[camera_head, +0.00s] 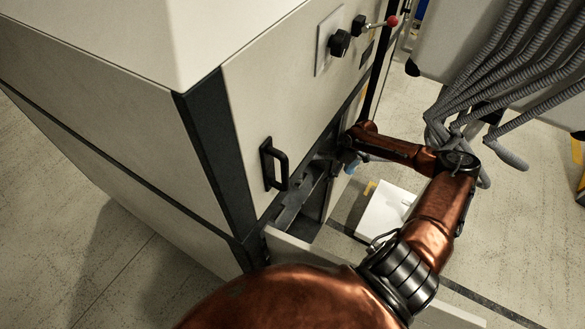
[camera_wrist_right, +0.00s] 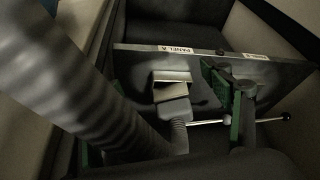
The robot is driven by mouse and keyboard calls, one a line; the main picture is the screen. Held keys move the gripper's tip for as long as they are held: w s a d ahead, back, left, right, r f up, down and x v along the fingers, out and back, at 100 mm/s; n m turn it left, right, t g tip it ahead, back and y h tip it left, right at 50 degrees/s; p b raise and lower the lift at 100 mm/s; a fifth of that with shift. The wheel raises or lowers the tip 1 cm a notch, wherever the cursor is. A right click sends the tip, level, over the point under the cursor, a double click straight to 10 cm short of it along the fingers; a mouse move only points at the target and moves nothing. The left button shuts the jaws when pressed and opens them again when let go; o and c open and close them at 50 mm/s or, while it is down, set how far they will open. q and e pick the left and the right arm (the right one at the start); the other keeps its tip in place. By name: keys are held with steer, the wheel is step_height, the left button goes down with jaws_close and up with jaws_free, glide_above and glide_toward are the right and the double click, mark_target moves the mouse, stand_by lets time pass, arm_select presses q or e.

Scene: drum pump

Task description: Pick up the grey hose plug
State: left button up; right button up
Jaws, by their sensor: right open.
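The grey hose plug (camera_wrist_right: 173,108) is in the middle of the right wrist view, a blocky grey piece with a pale top and a thin ribbed hose below it. My right gripper (camera_wrist_right: 166,82) is open, with green-padded fingers to either side of the plug. The left finger is largely hidden behind a thick ribbed hose. Whether a finger touches the plug I cannot tell. In the head view my right arm reaches to the cabinet's opening, and the gripper (camera_head: 342,158) there is small and partly hidden. My left gripper is not in view.
The thick ribbed hose (camera_wrist_right: 85,85) crosses the left of the wrist view. The cabinet (camera_head: 285,105) has a black handle (camera_head: 272,165). Grey hoses (camera_head: 500,65) hang at right.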

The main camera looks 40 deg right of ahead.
mark_target(301, 168)
steer(key=w+a+p, duration=0.1)
steer(key=w+a, duration=0.5)
steer(key=w, duration=0.1)
steer(key=shift+a, duration=0.4)
steer(key=shift+w+a+r+p, duration=0.1)
steer(key=shift+w+a+p, duration=0.25)
steer(key=shift+w+a, duration=0.15)
steer(key=x, duration=0.4)
steer(key=shift+s, duration=0.1)
steer(key=shift+f, duration=0.5)
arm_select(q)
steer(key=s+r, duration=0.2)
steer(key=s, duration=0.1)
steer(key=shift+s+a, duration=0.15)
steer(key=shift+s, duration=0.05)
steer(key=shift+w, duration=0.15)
arm_select(e)
steer(key=shift+c, duration=0.4)
